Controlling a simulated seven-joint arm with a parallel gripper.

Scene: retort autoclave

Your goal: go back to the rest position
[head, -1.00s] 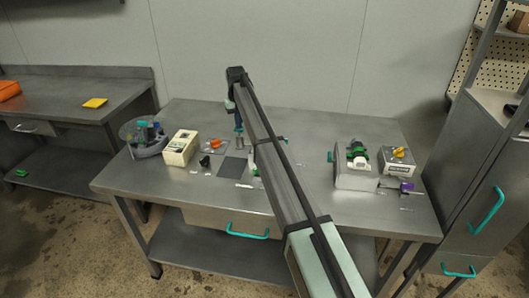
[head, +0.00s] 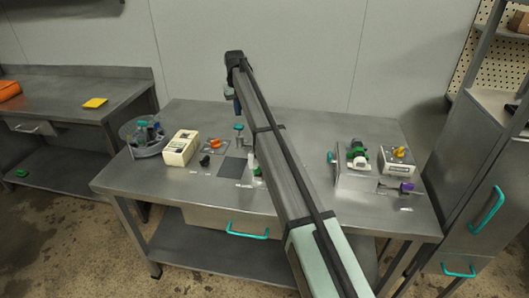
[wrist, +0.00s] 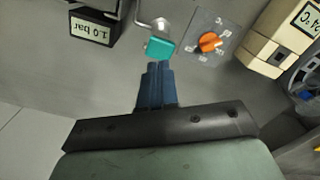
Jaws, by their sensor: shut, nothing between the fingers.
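My gripper (head: 237,106) is up over the back left part of the steel workbench (head: 310,130), with its blue fingers pointing down. In the wrist view the blue fingers (wrist: 157,68) are together with nothing between them. They appear just short of a teal handle (wrist: 160,48) on a metal stem. In the head view the same teal handle (head: 239,128) stands below the fingertips, with a visible gap. My arm crosses the middle of the bench and hides part of it.
Left of the handle are an orange dial (head: 215,143), a cream display box (head: 181,148) and a round container (head: 146,138). A box marked "1.0 bar" (wrist: 92,28) shows in the wrist view. Green-and-white equipment (head: 357,153) and a yellow-knobbed box (head: 398,160) stand right.

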